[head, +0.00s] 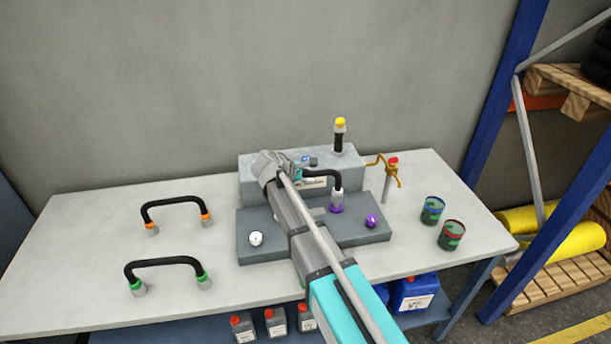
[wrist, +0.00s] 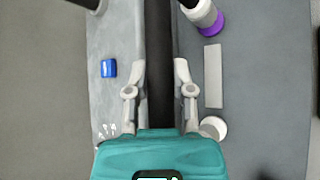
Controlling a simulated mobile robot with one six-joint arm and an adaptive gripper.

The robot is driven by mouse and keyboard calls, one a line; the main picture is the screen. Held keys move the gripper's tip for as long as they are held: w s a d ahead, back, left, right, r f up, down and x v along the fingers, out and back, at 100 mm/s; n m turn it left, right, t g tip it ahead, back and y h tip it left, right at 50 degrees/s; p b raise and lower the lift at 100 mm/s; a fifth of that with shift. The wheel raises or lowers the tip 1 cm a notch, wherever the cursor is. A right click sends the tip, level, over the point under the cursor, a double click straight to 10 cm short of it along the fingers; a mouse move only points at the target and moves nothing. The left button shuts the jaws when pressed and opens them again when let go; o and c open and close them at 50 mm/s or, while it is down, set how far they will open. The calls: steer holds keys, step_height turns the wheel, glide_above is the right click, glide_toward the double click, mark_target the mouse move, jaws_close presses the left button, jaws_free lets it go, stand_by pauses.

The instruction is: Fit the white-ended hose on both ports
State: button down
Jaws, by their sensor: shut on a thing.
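My gripper (head: 298,172) is shut on the black middle of the white-ended hose (wrist: 160,75). In the wrist view the fingers (wrist: 155,85) stand on both sides of it. In the head view the hose (head: 322,173) arches right to its white end (head: 337,193), which points down at a purple ring (head: 336,208) on the grey block. The end looks lined up with the ring; I cannot tell whether it is seated. The hose's left end is hidden behind my arm. A white round piece (wrist: 213,128) shows beside the gripper in the wrist view; I cannot tell whether it is hose end or port.
The dark grey base (head: 375,236) carries a white round knob (head: 256,238) and a purple knob (head: 371,221). Behind stand a yellow-topped post (head: 339,135) and a brass tap (head: 385,172). Orange-ended (head: 176,202) and green-ended (head: 165,263) hoses stand left. Two cans (head: 432,210) stand right.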

steer(key=shift+f+b, duration=0.65)
steer(key=shift+f, duration=0.25)
steer(key=shift+f+b, duration=0.6)
stand_by(1.4)
steer(key=c, duration=0.8)
jaws_free()
steer(key=shift+o, duration=0.2)
steer(key=shift+r, duration=0.1)
steer(key=shift+p+v, duration=0.75)
steer(key=shift+v, duration=0.3)
steer(key=p+v, duration=0.5)
steer(key=v, duration=0.3)
steer(key=shift+s+a+r, duration=0.15)
steer(key=shift+a+r, duration=0.05)
steer(key=shift+a, duration=0.05)
